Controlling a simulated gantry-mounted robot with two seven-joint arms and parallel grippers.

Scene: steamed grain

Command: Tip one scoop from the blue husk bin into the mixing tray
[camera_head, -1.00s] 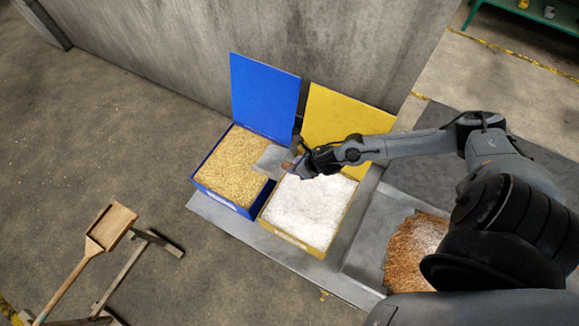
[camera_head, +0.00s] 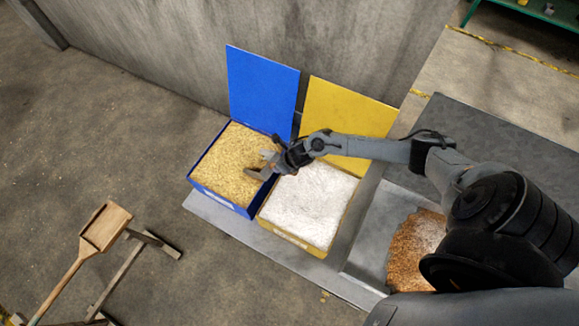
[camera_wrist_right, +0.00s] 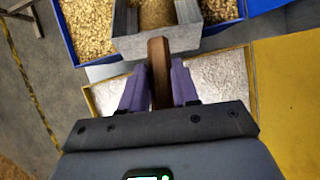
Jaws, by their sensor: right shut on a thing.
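The blue husk bin (camera_head: 198,196) stands open, filled with golden husk (camera_head: 232,160). My right gripper (camera_wrist_right: 157,85) is shut on the wooden handle (camera_wrist_right: 160,70) of a grey metal scoop (camera_wrist_right: 130,45). In the head view the gripper (camera_head: 275,164) is at the bin's right side, with the scoop (camera_head: 258,173) over the husk's right part. Some brown husk shows inside the scoop in the wrist view; whether its lip is buried I cannot tell. The mixing tray (camera_head: 362,244) lies at right, with brown grain and a white patch in it. My left gripper is not in view.
A yellow bin (camera_head: 290,237) of white material stands right beside the blue bin. The raised blue lid (camera_head: 262,90) and yellow lid (camera_head: 345,120) stand behind. A wooden paddle (camera_head: 105,226) rests on a stand at left. My right arm passes above the yellow bin.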

